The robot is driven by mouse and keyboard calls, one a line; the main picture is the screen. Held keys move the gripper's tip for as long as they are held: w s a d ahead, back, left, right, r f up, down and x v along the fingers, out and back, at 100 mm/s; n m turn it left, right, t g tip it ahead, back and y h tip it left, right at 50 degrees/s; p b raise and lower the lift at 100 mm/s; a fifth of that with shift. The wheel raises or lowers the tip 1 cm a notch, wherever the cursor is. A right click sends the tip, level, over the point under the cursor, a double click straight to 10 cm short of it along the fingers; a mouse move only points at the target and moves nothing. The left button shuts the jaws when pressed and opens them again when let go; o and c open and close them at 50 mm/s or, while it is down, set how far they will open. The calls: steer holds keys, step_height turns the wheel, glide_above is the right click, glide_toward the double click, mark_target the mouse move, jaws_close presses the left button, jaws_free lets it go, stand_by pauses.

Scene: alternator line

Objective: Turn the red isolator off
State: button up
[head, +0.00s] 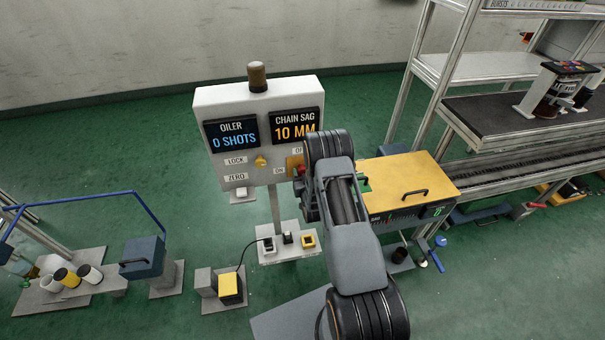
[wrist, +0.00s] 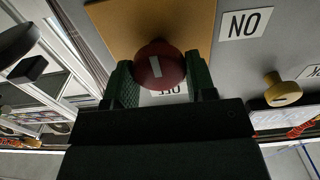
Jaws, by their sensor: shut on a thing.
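The red isolator (wrist: 160,66) is a round red knob with a white line, on a yellow-orange plate. In the wrist view the line runs nearly up and down, slightly tilted. The upside-down OFF label (wrist: 168,90) is below the knob, partly hidden, and the ON label (wrist: 245,23) is to the right. My gripper (wrist: 160,76) has its green fingers on both sides of the knob, shut on it. In the head view only a bit of the red isolator (head: 301,170) shows; my arm hides the rest and the gripper.
The isolator is on a grey panel (head: 220,110) with OILER and CHAIN SAG displays. A yellow knob (head: 261,161) sits beside it, also in the wrist view (wrist: 282,90). A yellow-topped box (head: 405,180) stands right of my arm. Small switches (head: 288,238) lie below.

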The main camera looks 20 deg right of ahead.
steer(key=shift+f+b, duration=0.1)
steer(key=shift+b, duration=0.2)
steer(key=n+b, duration=1.2)
steer(key=b, duration=0.1)
steer(key=n+b, duration=0.5)
steer(key=b, duration=0.1)
steer(key=shift+a+f+n+b, duration=0.2)
steer(key=shift+a+n+b, duration=0.1)
steer(key=shift+n, duration=0.1)
steer(key=o, duration=0.9)
